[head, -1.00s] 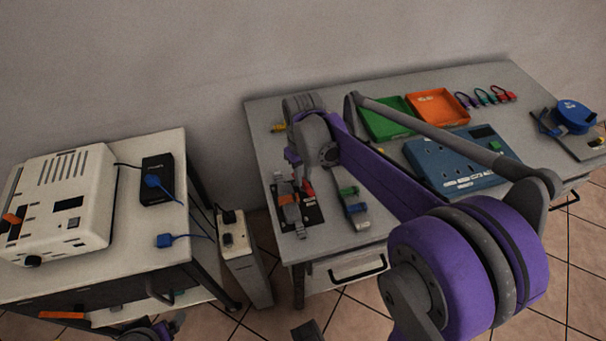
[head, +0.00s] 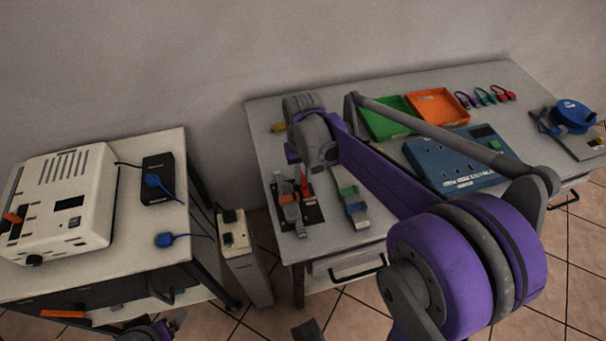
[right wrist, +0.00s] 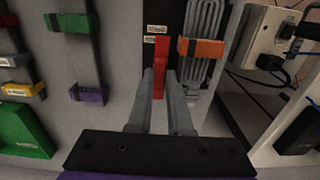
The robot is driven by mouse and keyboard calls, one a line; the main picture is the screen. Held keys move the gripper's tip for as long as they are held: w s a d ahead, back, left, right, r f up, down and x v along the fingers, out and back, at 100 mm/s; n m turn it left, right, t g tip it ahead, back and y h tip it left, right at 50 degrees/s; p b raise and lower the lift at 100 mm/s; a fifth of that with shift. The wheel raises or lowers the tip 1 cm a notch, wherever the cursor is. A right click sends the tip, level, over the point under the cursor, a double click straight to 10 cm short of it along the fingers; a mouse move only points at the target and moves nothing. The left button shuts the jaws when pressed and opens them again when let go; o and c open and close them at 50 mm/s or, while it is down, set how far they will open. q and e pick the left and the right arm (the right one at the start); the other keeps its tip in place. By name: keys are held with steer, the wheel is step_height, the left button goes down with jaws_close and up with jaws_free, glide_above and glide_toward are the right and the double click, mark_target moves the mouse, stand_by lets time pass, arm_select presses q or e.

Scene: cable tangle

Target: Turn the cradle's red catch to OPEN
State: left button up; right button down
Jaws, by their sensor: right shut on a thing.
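The cradle is a black plate (head: 315,214) at the front left of the long table, with a grey cable bundle held by an orange clip (head: 290,198). Its red catch (head: 304,181) stands beside the bundle. In the right wrist view the red catch (right wrist: 161,52) points up the picture, with small labels near its far end, too small to read. My right gripper (right wrist: 160,78) is shut on the catch, one grey finger on each side. In the head view my right wrist hides the fingertips.
Green (head: 385,131) and orange (head: 462,117) trays and a blue socket box (head: 460,182) stand farther right. A white power strip (head: 240,255) stands beside the table's left edge.

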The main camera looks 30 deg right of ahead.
mark_target(303, 182)
steer(key=c, duration=0.8)
jaws_free()
steer(key=shift+c, duration=0.2)
step_height(303, 182, up, 11)
steer(key=p, duration=0.1)
steer(key=s+a+f+n+t+p, duration=0.1)
steer(key=s+a+f+t+p, duration=0.1)
steer(key=s, duration=0.6)
steer(key=s+a+f+n+t+p, duration=0.1)
steer(key=s+a+f+t+p, duration=0.1)
steer(key=s+a, duration=0.3)
steer(key=s+t+p, duration=0.1)
steer(key=s, duration=0.2)
steer(key=shift+f+n, duration=0.3)
steer(key=shift+n, duration=0.1)
